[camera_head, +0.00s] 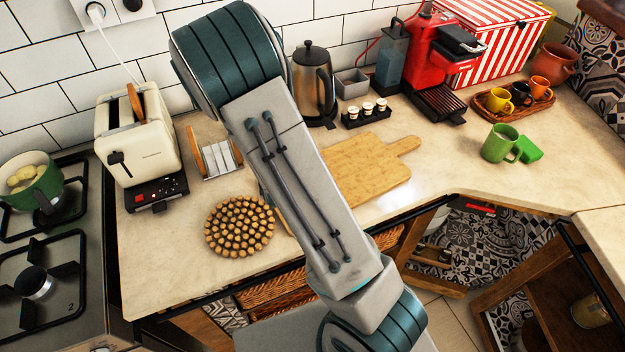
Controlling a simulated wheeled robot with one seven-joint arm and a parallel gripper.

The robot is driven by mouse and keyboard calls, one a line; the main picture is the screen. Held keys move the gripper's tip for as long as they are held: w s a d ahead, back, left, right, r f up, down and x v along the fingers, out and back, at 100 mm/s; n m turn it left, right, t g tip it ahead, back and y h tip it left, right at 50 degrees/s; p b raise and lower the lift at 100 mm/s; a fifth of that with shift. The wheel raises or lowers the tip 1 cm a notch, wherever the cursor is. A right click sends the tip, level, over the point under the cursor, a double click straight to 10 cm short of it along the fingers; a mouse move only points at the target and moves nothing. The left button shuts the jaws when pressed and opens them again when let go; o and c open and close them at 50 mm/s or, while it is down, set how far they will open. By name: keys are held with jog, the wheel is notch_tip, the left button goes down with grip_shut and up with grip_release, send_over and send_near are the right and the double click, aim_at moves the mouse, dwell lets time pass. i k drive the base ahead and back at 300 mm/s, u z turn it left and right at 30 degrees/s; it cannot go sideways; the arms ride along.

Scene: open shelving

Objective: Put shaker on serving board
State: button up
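The wooden serving board (372,172) lies flat on the counter with its handle toward the upper right. My arm covers its left part, and its visible top is bare. My arm crosses the middle of the view, and my gripper is not visible.
A metal kettle (313,84), red coffee machine (439,50) and tray of cups (505,101) stand behind. A green mug (498,145) is right of the board. A toaster (137,137), toast rack (216,158) and round trivet (239,227) are left.

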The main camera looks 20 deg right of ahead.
aim_at(366, 151)
jog(key=u, duration=0.1)
jog(key=k, duration=1.7)
jog(key=z, duration=1.05)
jog(key=i, duration=1.7)
